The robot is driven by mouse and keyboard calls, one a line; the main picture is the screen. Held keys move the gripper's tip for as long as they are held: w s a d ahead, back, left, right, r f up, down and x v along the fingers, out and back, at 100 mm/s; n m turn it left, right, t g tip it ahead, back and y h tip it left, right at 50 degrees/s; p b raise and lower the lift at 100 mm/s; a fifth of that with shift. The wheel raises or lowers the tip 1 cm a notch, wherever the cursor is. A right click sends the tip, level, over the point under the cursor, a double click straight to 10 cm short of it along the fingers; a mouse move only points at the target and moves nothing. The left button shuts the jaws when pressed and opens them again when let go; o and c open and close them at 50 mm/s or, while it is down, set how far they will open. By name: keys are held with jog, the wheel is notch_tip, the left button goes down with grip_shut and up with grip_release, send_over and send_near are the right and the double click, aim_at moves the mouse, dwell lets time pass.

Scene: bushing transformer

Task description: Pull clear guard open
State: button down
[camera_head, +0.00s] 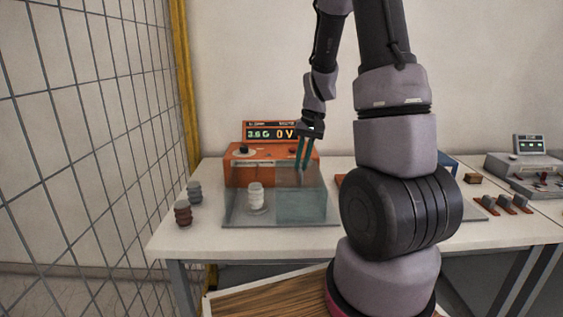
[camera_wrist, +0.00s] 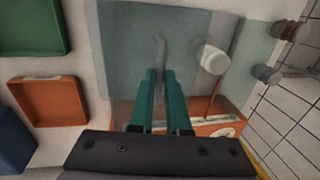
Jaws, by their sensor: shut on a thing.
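The clear guard (camera_head: 300,207) is a see-through, slightly teal panel in front of the orange tester (camera_head: 240,152) on the table. In the wrist view the guard (camera_wrist: 122,42) spreads beyond my fingers, with a grey bar-like handle (camera_wrist: 160,48) on it. My gripper (camera_head: 300,166) reaches down at the guard's upper right part. Its green fingers (camera_wrist: 160,74) are closed together at the near end of the handle and shut on it; the exact contact is partly hidden. A white ribbed bushing (camera_head: 255,196) stands upright behind the clear pane, left of my gripper.
Grey (camera_head: 194,192) and brown (camera_head: 183,213) bushings stand on the table left of the tester. A wire mesh fence (camera_head: 95,130) rises at the left. Green (camera_wrist: 38,25) and orange (camera_wrist: 48,101) trays show in the wrist view. Another device (camera_head: 530,168) stands far right.

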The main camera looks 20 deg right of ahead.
jog(key=shift+s+d, duration=0.2)
jog(key=shift+d, duration=0.4)
jog(key=shift+s+d, duration=0.2)
jog(key=shift+d, duration=0.4)
jog(key=c, duration=0.9)
grip_release()
jog(key=r, duration=0.3)
jog(key=d+r, duration=0.1)
jog(key=r, duration=0.3)
jog(key=d+r, duration=0.1)
jog(key=r, duration=0.2)
jog(key=shift+s+r, duration=0.35)
jog(key=s+a+r+t, duration=0.2)
jog(key=s+a+r, duration=0.2)
jog(key=s, duration=0.1)
jog(key=s+a+r+t, duration=0.2)
jog(key=s+a+r, duration=0.2)
jog(key=s+r, duration=0.1)
jog(key=s+a+r+t, duration=0.2)
jog(key=s+a+r, duration=0.2)
jog(key=s, duration=0.2)
jog(key=shift+s+a+r+m+t, duration=0.2)
jog(key=shift+r+m+t, duration=0.1)
